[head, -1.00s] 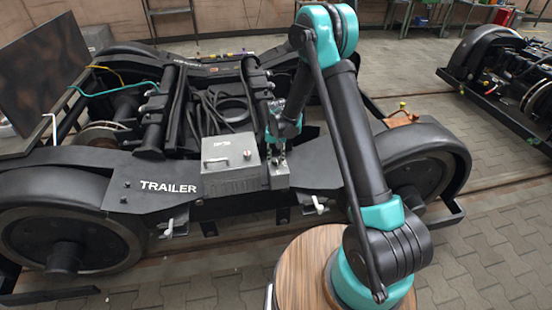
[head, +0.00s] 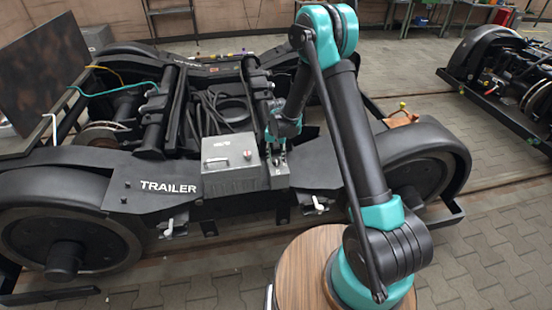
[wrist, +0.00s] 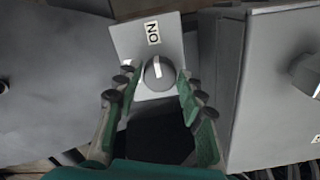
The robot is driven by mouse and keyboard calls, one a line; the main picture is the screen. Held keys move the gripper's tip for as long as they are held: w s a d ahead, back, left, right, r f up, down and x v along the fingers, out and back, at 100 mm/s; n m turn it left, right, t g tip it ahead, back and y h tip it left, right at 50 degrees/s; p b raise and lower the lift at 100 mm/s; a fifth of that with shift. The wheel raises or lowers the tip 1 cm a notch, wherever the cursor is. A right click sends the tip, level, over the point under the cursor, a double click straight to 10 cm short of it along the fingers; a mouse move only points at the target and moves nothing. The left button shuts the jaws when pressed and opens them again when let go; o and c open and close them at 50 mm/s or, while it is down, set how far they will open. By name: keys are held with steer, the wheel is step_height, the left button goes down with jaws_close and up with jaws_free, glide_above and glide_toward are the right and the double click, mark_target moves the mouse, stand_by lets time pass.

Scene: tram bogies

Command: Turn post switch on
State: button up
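The post switch is a dark round knob (wrist: 159,76) on a light grey plate (wrist: 120,36) in the wrist view. Its white pointer mark points up, roughly toward the ON label (wrist: 152,32), whose letters are turned sideways. A second small label (wrist: 127,62) at the knob's left is partly hidden by a finger. My gripper (wrist: 157,80) is open, its fingertips on either side of the knob; I see gaps and cannot tell any contact. In the head view my gripper (head: 276,146) is at the small grey post (head: 278,176); the knob is not discernible there.
A grey box (head: 230,165) with a handle and red button stands close left of the post; its side (wrist: 270,85) fills the wrist view's right. The black TRAILER bogie frame (head: 150,185) surrounds both. Cables (head: 212,110) lie behind. Paved floor (head: 490,240) is clear at right.

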mark_target(276, 159)
steer(key=shift+o, duration=0.9)
steer(key=shift+r, duration=0.15)
step_height(276, 159, up, 12)
